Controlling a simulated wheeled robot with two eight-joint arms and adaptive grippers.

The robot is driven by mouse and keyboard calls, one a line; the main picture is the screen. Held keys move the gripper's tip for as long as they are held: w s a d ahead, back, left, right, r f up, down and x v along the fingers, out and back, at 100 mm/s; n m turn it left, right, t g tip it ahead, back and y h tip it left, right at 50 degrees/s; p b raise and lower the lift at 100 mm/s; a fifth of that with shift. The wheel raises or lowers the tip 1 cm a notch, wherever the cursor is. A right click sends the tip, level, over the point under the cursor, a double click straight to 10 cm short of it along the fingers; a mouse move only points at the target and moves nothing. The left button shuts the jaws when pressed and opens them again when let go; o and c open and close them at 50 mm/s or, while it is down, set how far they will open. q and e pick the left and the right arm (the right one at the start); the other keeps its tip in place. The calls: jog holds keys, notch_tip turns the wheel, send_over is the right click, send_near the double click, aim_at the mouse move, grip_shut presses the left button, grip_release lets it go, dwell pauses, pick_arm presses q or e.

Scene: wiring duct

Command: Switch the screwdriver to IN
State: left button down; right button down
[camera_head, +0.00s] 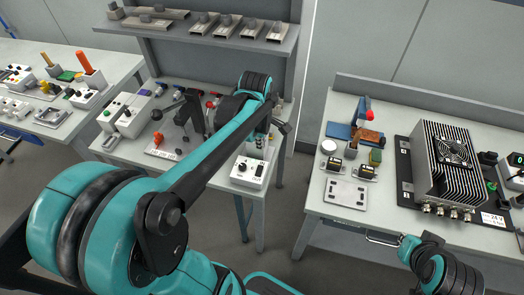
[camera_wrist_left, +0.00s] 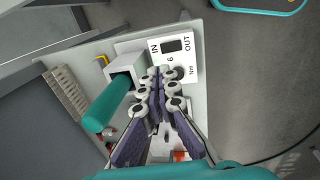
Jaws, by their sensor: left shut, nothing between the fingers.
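A white panel marked IN, OUT and 6 Nm (camera_wrist_left: 187,62) lies near the table's edge in the left wrist view. A dark window (camera_wrist_left: 171,45) sits between IN on the left and OUT on the right; I cannot tell any switch position. The screwdriver, with a teal handle (camera_wrist_left: 105,106), stands tilted in view at a grey block (camera_wrist_left: 126,65) left of the panel. My left gripper (camera_wrist_left: 162,76) is shut and empty, its fingertips over the panel's lower part, covering some of it. I cannot tell whether they touch. In the head view the white box (camera_head: 248,174) is below my left wrist. My right gripper is out of view.
The middle table (camera_head: 215,173) holds other devices left of the white box. A right-hand table (camera_head: 315,200) carries a finned metal unit (camera_head: 445,165) and small parts. A left-hand table (camera_head: 60,135) holds more devices. Floor shows between the tables.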

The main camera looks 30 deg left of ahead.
aim_at(262, 166)
pick_arm(q)
jog(key=f+b, duration=0.1)
jog(key=f, duration=0.3)
jog(key=w+f+b, duration=0.1)
jog(key=f+b, duration=0.1)
jog(key=f, duration=0.2)
jog(key=w+f+b, duration=0.1)
jog(key=f, duration=0.3)
jog(key=shift+a+f+b, duration=0.25)
jog(key=shift+f+b, duration=0.05)
jog(key=shift+f, duration=0.05)
jog(key=shift+w+f+g+b, duration=0.2)
jog(key=shift+f+g+b, duration=0.2)
jog(key=shift+f+g, duration=0.1)
jog(key=shift+a, duration=0.1)
jog(key=shift+r, duration=0.1)
jog(key=shift+s+r, duration=0.1)
jog(key=shift+s, duration=0.1)
jog(key=shift+s+d+r+p, duration=0.2)
jog(key=shift+s+p, duration=0.2)
jog(key=shift+s, duration=0.2)
